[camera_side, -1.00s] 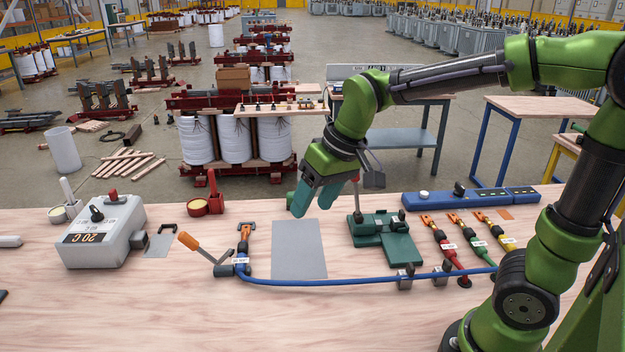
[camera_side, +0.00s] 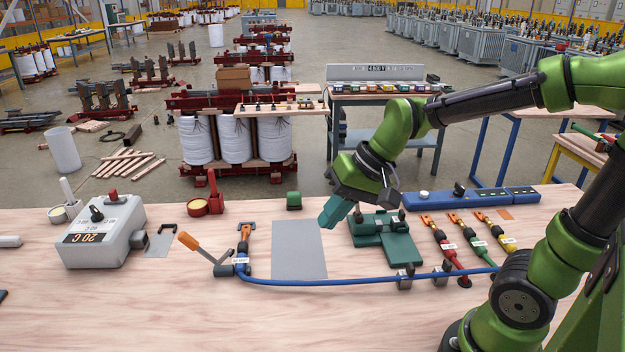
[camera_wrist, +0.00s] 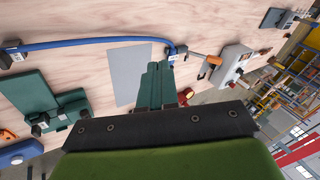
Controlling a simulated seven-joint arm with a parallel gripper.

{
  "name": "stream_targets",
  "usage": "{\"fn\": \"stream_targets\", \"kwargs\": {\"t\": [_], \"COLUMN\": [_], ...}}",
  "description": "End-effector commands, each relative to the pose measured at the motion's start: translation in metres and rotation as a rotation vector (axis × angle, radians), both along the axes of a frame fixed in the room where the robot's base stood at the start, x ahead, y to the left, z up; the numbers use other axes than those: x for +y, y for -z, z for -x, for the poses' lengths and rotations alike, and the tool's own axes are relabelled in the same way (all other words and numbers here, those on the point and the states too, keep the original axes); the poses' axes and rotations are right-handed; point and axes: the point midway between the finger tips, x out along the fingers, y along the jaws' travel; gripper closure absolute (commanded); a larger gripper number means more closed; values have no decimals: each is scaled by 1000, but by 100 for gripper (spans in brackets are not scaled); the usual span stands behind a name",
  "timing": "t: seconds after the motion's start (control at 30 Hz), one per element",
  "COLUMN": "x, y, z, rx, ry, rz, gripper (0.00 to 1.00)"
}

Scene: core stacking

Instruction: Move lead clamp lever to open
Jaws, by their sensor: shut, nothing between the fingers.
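The lead clamp lever (camera_side: 190,242) has an orange grip on a grey arm and leans up and left from its clamp (camera_side: 224,269) on the bench. The blue lead (camera_side: 320,283) runs from the clamp along the front to the right. In the wrist view the lever (camera_wrist: 207,69) lies right of my fingers, with its clamp (camera_wrist: 181,50) near its left end. My gripper (camera_side: 328,216) is shut and empty, its teal fingers together above the bench, near the grey mat's right edge and well right of the lever. The fingers also show in the wrist view (camera_wrist: 155,84).
The grey mat (camera_side: 298,250) lies between lever and gripper. A green fixture (camera_side: 385,240) stands close right of my fingers. A grey 20 C box (camera_side: 100,235) stands at left. A small green block (camera_side: 294,201) sits behind the mat.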

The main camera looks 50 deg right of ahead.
Motion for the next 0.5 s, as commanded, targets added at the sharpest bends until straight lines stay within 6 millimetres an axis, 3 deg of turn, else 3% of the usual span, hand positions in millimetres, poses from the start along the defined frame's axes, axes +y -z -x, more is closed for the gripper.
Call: {"fn": "stream_targets", "kwargs": {"t": [0.33, 0.5], "x": [27, 30], "y": [42, 29], "z": [-138, -180], "rx": [29, -67], "ry": [152, 192], "rz": [-360, -448], "gripper": [100, 100]}}
